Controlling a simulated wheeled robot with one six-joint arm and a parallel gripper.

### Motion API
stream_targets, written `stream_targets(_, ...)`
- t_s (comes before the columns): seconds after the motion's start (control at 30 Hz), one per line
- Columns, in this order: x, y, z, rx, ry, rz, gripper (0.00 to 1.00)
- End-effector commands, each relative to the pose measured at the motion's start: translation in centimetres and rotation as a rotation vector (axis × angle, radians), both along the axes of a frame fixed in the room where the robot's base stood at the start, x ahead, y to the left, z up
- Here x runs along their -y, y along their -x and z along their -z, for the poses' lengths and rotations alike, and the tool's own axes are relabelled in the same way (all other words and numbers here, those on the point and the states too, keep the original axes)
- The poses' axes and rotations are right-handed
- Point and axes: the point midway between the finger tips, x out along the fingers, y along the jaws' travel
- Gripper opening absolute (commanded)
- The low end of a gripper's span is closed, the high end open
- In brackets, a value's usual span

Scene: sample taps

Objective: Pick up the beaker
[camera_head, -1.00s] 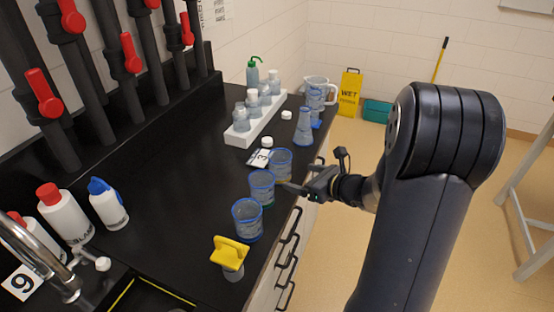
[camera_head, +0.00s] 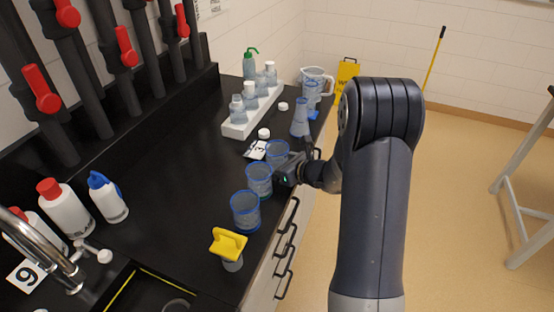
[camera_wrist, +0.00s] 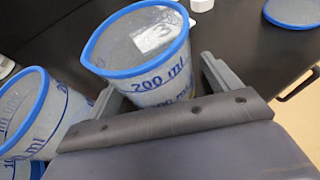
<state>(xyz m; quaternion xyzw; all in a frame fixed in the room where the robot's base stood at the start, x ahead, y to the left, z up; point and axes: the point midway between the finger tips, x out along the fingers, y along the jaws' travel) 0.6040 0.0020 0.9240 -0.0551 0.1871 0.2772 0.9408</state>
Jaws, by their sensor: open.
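Three clear beakers with blue rims stand in a row along the bench's front edge: the far beaker (camera_head: 277,154), the middle beaker (camera_head: 259,182) and the near beaker (camera_head: 245,212). My gripper (camera_head: 287,168) is at the far beaker from the bench-edge side. In the wrist view, this beaker (camera_wrist: 150,60), marked 200 ml, stands upright between the open fingers of my gripper (camera_wrist: 162,88). Its lower part is hidden by the gripper body. Another blue-rimmed beaker (camera_wrist: 38,112) stands just left of the left finger. Whether either finger touches glass I cannot tell.
A conical flask (camera_head: 300,120) and a jug (camera_head: 318,78) stand beyond. A white rack (camera_head: 236,131) holds several bottles. A number card (camera_head: 257,150) and small white caps lie nearby. The bench's middle is clear.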

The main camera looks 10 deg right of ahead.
Motion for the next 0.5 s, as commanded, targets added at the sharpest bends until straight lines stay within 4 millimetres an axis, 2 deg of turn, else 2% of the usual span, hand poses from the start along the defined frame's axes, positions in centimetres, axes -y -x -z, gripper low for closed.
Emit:
stream_targets(0.1,0.01,0.02,-0.01,0.0,0.0,0.0,0.84)
stream_targets(0.5,0.02,0.04,-0.02,0.0,0.0,0.0,0.51)
